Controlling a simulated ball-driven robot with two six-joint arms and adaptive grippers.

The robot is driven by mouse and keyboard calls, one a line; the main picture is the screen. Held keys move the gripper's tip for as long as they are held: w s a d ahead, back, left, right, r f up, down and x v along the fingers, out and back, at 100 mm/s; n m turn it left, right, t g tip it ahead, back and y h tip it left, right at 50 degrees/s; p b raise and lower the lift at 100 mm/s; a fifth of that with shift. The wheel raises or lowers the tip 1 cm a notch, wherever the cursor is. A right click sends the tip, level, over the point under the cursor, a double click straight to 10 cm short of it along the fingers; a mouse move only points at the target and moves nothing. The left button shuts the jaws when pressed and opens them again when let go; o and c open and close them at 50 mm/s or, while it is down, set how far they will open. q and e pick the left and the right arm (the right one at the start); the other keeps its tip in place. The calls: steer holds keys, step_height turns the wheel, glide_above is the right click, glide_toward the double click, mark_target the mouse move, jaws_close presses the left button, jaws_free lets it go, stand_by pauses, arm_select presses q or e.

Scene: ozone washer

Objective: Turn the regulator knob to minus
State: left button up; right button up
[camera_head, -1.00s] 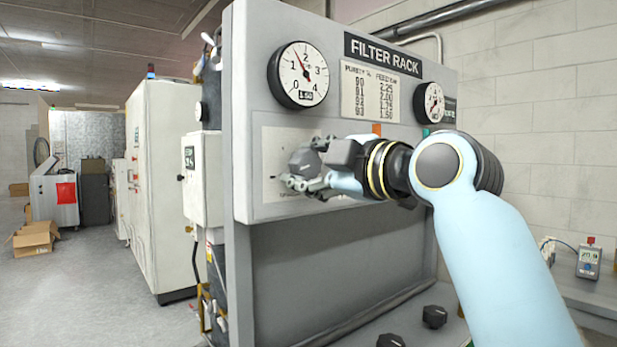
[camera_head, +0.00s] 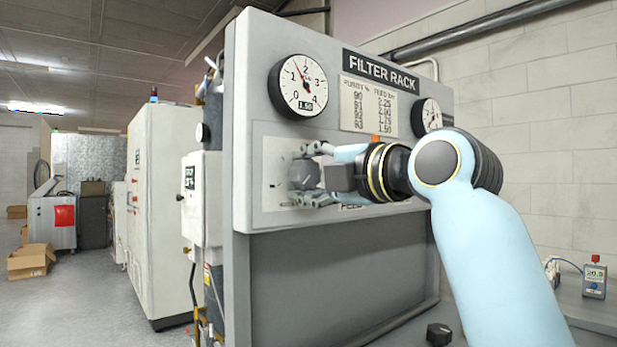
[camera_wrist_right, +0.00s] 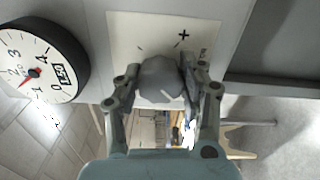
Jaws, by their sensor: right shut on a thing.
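The dark grey regulator knob (camera_head: 303,175) sits on a pale label plate (camera_head: 275,163) on the front of the filter rack. My right gripper (camera_head: 309,174) reaches it from the right, with one finger above and one below the knob. In the right wrist view, the knob (camera_wrist_right: 161,82) sits between the two fingers of my right gripper (camera_wrist_right: 162,76), which is shut on it. The large round gauge (camera_head: 298,86) above has a display that seems to read 1.50. My left gripper is not in view.
The filter rack (camera_head: 254,120) carries a printed table (camera_head: 368,104) and a smaller gauge (camera_head: 427,117). A black knob (camera_head: 439,334) is low at the front. A white cabinet (camera_head: 160,190) stands to the left, and a small meter (camera_head: 594,277) stands on the right.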

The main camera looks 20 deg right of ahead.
steer(key=shift+f, duration=0.1)
steer(key=o, duration=1.2)
steer(key=v, duration=0.7)
steer(key=shift+s+d, duration=0.1)
steer(key=shift+s, duration=0.1)
